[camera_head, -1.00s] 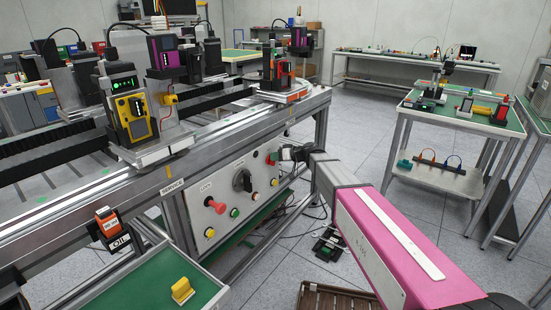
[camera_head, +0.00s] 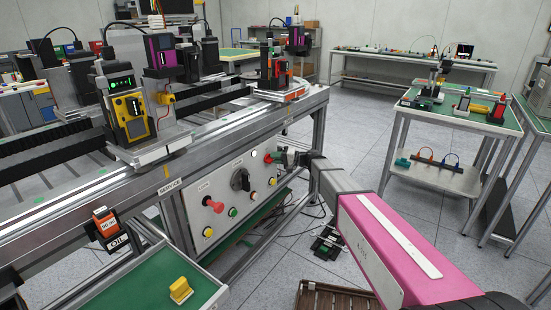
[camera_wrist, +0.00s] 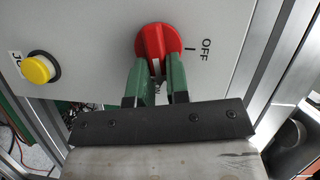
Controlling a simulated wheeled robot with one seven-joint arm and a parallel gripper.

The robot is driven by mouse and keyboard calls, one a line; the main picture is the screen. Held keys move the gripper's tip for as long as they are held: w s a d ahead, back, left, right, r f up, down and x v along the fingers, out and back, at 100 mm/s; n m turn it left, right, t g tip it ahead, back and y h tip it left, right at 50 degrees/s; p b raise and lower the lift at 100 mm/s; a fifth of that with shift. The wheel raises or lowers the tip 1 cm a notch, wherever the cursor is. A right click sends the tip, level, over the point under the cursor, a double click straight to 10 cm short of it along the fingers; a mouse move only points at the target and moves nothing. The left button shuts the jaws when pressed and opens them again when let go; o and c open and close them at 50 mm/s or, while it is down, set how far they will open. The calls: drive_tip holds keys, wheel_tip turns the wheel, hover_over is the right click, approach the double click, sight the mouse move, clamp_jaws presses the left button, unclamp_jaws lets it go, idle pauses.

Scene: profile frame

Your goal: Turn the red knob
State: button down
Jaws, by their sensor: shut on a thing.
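The red knob (camera_wrist: 152,38) is a round dial with a raised grip bar, on a pale panel in the wrist view. A black tick and the word OFF stand to its right. My gripper (camera_wrist: 158,72) has its two green fingers on either side of the grip bar, shut on it. The fingers hide the knob's lower part. In the head view the red knob (camera_head: 267,158) is small, at the right end of the panel, and my gripper (camera_head: 277,158) reaches it from the right.
The panel also bears a black rotary switch (camera_head: 240,180), a red push button (camera_head: 213,204) and several small buttons. A yellow button (camera_wrist: 38,69) is left of the knob. Metal frame posts (camera_wrist: 280,60) stand close on the right. Open floor lies between the bench and the trolley (camera_head: 440,178).

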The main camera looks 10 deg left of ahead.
drive_tip(key=shift+a+f+m+y, duration=0.15)
drive_tip(key=shift+m+y, duration=0.1)
drive_tip(key=shift+m, duration=0.25)
drive_tip(key=shift+d+f+m+y, duration=0.1)
drive_tip(key=shift+m+y, duration=0.15)
drive_tip(key=shift+m, duration=0.25)
drive_tip(key=shift+a, duration=0.1)
drive_tip(key=c, duration=1.1)
unclamp_jaws()
drive_tip(key=d, duration=1)
drive_tip(key=shift+d, duration=0.4)
drive_tip(key=shift+f, duration=0.1)
